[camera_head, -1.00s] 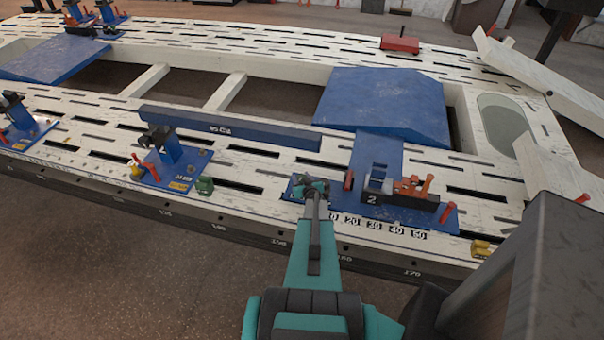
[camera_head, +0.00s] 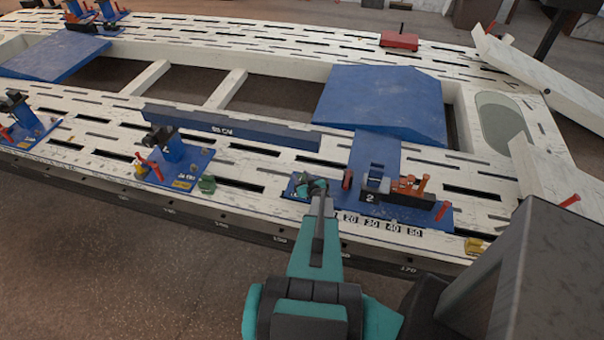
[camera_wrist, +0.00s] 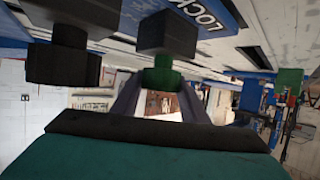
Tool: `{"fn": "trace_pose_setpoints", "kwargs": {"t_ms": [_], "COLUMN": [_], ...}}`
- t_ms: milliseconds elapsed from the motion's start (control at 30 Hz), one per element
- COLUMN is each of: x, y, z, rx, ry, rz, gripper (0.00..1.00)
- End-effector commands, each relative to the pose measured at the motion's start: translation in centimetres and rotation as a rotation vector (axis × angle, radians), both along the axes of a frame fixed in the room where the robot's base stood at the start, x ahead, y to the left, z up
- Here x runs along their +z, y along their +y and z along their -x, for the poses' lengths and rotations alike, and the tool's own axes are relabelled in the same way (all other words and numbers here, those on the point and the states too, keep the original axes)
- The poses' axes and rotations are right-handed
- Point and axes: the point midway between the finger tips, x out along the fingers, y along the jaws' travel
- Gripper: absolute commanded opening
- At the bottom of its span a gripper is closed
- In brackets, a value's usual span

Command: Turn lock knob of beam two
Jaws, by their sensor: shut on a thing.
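My gripper (camera_head: 318,188) reaches over the near rail, down to the left end of the blue base plate (camera_head: 300,188) of station two. It is shut on a small dark green knob, largely covered by the fingers in the head view. In the wrist view a green part (camera_wrist: 161,76) shows beneath a dark block, beside a blue plate lettered "LOCK" (camera_wrist: 207,18). The beam two clamp (camera_head: 372,196), marked 2, stands right of my gripper, with orange parts and a red handle (camera_head: 442,210). How far the knob is turned cannot be told.
A number scale (camera_head: 382,226) runs along the rail right of my gripper. A blue beam (camera_head: 232,127) lies behind it to the left. A large blue ramp (camera_head: 382,102) is behind.

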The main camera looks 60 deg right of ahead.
Motion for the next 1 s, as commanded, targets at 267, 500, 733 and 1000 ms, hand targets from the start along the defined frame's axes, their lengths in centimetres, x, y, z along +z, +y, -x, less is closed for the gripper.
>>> {"fn": "trace_pose_setpoints", "kwargs": {"t_ms": [267,500,733,1000], "x": [-0.09,-0.16,-0.24,-0.35], "y": [0.11,0.16,0.14,0.16], "z": [0.26,0.20,0.25,0.16], "rx": [0.048,0.102,0.165,0.253], "ry": [0.006,0.005,0.005,0.005], "rz": [-0.003,-0.003,-0.003,-0.004], "gripper": [0.18,0.18,0.18,0.18]}}
